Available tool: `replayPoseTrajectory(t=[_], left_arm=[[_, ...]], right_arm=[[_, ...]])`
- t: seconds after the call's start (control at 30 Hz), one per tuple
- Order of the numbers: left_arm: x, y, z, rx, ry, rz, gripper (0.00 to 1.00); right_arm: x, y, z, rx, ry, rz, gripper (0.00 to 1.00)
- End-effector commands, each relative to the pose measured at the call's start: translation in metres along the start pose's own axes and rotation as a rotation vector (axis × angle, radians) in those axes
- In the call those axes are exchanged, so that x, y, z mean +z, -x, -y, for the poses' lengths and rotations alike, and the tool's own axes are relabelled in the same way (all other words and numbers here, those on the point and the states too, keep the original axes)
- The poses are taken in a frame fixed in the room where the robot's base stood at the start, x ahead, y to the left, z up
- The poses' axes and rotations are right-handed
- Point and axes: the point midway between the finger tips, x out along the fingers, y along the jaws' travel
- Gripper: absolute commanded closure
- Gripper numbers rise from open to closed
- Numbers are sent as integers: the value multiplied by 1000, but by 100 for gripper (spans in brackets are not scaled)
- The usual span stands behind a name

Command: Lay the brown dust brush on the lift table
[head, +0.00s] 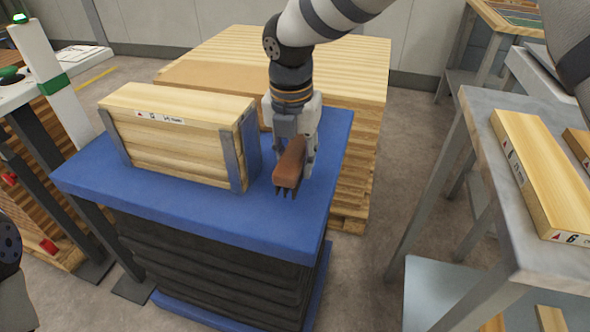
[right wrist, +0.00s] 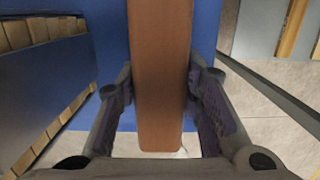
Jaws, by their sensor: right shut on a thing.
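The brown dust brush (head: 290,163) is in my right gripper (head: 294,150), above the right part of the blue lift table (head: 200,222) in the head view. Its dark bristles point down; I cannot tell whether they touch the table top. In the right wrist view the brush (right wrist: 160,70) runs lengthwise between the two fingers of my right gripper (right wrist: 162,95), which are shut on it. Blue table top (right wrist: 112,45) shows beneath the brush. My left gripper is not in view.
A stack of boards (head: 345,75) lies behind. A grey bench (head: 520,220) with boards stands at the right. Free table top lies in front of the bundle.

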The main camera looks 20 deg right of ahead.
Motion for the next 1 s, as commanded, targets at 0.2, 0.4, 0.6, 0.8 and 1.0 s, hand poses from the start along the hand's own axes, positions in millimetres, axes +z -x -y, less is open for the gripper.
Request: replayPoseTrajectory(t=[0.2,0.4,0.6,0.8,1.0], left_arm=[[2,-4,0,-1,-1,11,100],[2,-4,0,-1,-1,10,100],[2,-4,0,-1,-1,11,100],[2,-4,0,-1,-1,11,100],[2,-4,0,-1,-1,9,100]], right_arm=[[1,-36,1,-2,2,0,97],[2,-36,0,1,0,3,97],[1,-41,0,0,0,2,60],[1,-40,0,0,0,2,46],[2,-35,0,2,-1,3,46]])
